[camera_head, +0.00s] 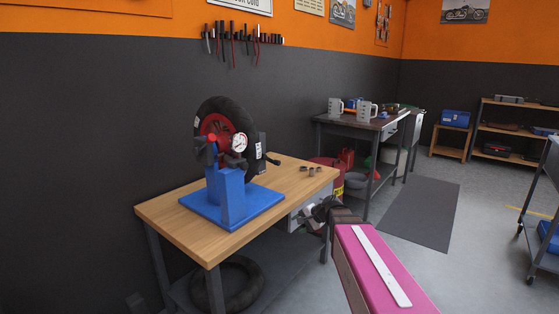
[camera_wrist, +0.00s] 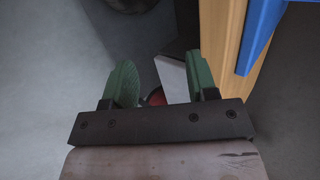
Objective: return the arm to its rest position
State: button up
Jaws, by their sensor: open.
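My gripper (camera_wrist: 163,82) shows in the wrist view with its two green fingers apart and nothing held between them. In the head view my pink arm reaches up from the bottom, and the gripper (camera_head: 318,211) is by the right edge of the wooden workbench (camera_head: 160,212), close to its light drawer front. In the wrist view the bench's wooden edge (camera_wrist: 228,35) runs just right of the fingers. A pale panel (camera_wrist: 172,80) and a small red patch (camera_wrist: 157,97) show between and beyond the fingers; I cannot tell whether anything touches.
A blue stand (camera_head: 232,205) with a wheel (camera_head: 225,122) and gauge is on the bench, beside several small metal rings (camera_head: 312,171). A tyre (camera_head: 238,282) lies on the lower shelf. A second bench (camera_head: 350,125) stands behind. Floor on the right is open before a cart (camera_head: 545,205).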

jog(key=s+d+f+n+g+h, duration=0.2)
jog(key=s+d+f+n+h, duration=0.1)
jog(key=s, duration=0.5)
jog(key=s+d+f+n+g+h, duration=0.2)
jog(key=s+d+f+n+h, duration=0.2)
jog(key=s+d+f, duration=0.3)
jog(key=shift+s+d+f+n+g+h, duration=0.15)
jog(key=shift+s+f+n+g+h, duration=0.25)
jog(key=shift+s+h, duration=0.45)
